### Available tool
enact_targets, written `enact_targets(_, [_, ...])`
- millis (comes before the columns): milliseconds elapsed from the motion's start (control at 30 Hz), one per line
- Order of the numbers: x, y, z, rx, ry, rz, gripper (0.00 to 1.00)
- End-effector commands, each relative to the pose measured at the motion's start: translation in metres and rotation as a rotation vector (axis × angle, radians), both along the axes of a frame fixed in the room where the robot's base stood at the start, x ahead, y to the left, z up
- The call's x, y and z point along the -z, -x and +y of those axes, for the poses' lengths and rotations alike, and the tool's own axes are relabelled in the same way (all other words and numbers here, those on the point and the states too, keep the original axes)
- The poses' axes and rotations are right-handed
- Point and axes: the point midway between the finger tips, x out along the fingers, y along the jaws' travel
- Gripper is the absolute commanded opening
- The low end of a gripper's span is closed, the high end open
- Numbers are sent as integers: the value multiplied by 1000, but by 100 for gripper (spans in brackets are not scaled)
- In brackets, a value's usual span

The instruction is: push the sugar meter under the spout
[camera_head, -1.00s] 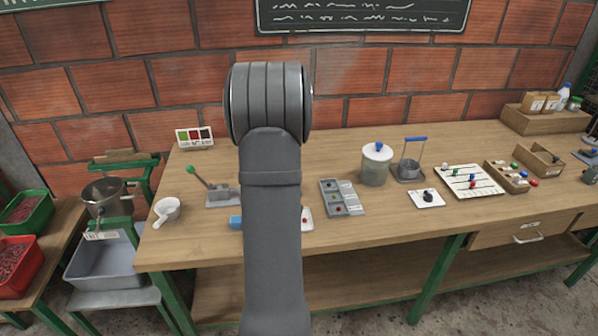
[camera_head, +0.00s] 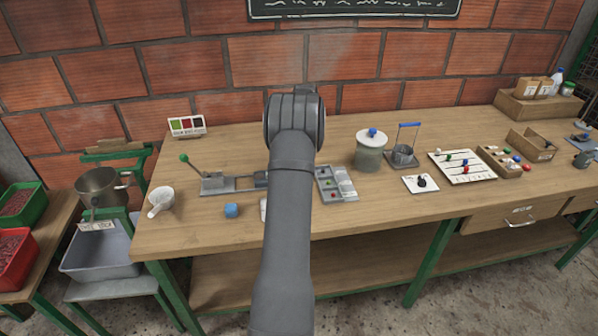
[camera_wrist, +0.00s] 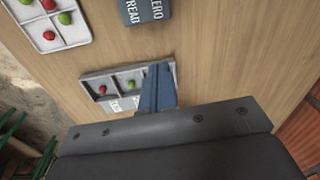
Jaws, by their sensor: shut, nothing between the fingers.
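A dark blue block marked ZERO and READ (camera_wrist: 146,10), which looks like the sugar meter, lies at the top of the wrist view. In the head view a dark block (camera_head: 261,179), likely the same, shows at the right end of a grey rail, partly covered by my arm. A small press with a green-knobbed lever (camera_head: 211,181) stands at the rail's left end; its spout is too small to make out. My gripper (camera_wrist: 158,72) has blue fingers, shut and empty, apart from the marked block. The fingers are hidden behind my arm in the head view.
A grey compartment tray (camera_head: 337,184) with red and green pieces lies close by the fingers.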

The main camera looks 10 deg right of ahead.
Motion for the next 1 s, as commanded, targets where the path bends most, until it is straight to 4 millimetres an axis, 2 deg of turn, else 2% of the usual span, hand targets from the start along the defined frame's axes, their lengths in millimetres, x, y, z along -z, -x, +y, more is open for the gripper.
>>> enact_targets(100, [-7, 2, -15, 71, -13, 52, 0])
enact_targets(267, [-8, 4, -21, 105, -19, 80, 0])
enact_targets(467, [19, 5, -20, 105, -20, 83, 0])
enact_targets(800, [92, 5, -20, 104, -20, 82, 0])
enact_targets(1000, [88, 4, 10, 102, -18, 77, 0])
